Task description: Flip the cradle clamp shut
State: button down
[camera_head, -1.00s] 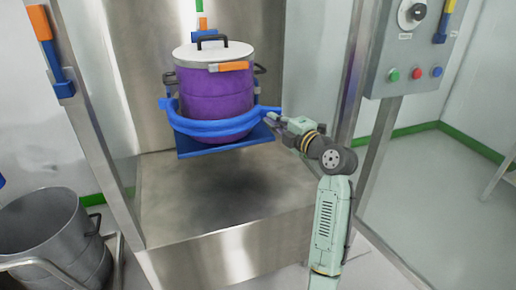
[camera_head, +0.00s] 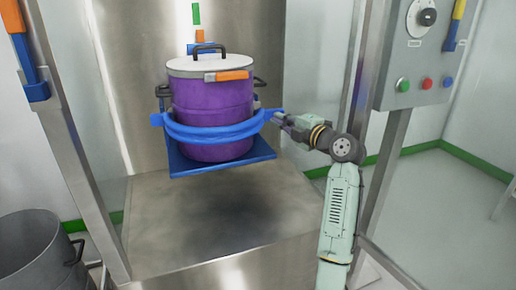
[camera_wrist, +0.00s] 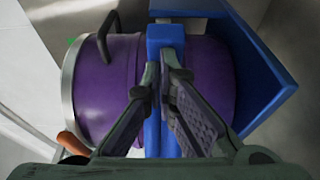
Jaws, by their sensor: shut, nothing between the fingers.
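A purple drum (camera_head: 212,104) with a pale lid stands upright on a blue cradle (camera_head: 240,155). The blue cradle clamp (camera_head: 215,132) is a curved band across the drum's front. Its right end is beside my gripper (camera_head: 278,119). In the wrist view, the clamp (camera_wrist: 165,34) runs vertically across the purple drum (camera_wrist: 110,85), and my gripper (camera_wrist: 161,68) is in front of it, fingertips close together and holding nothing. Whether the fingers touch the clamp, and whether it is latched, I cannot tell.
A steel platform (camera_head: 215,215) lies below the cradle, its top clear. A control panel (camera_head: 420,60) with buttons and a knob is on a post at right. A grey bin (camera_head: 35,250) stands at lower left. Steel posts flank the platform.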

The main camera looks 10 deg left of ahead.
notch_tip(320, 180, up, 9)
jog(key=s+d+f+m+t+h+p, duration=0.1)
jog(key=s+f+m+t+h+p, duration=0.4)
jog(key=s+f+h+p, duration=0.75)
jog(key=w+a+r+y+p, duration=0.1)
jog(key=w+y+p, duration=0.1)
jog(key=w+p, duration=0.3)
jog(key=w+a+r+m+y+p, duration=0.1)
jog(key=w+y+p, duration=0.1)
jog(key=w+p, duration=0.2)
jog(key=w, duration=0.3)
jog(key=shift+w+a+r+g+p, duration=0.2)
jog(key=shift+w+a+g+p, duration=0.1)
jog(key=shift+g+p, duration=0.1)
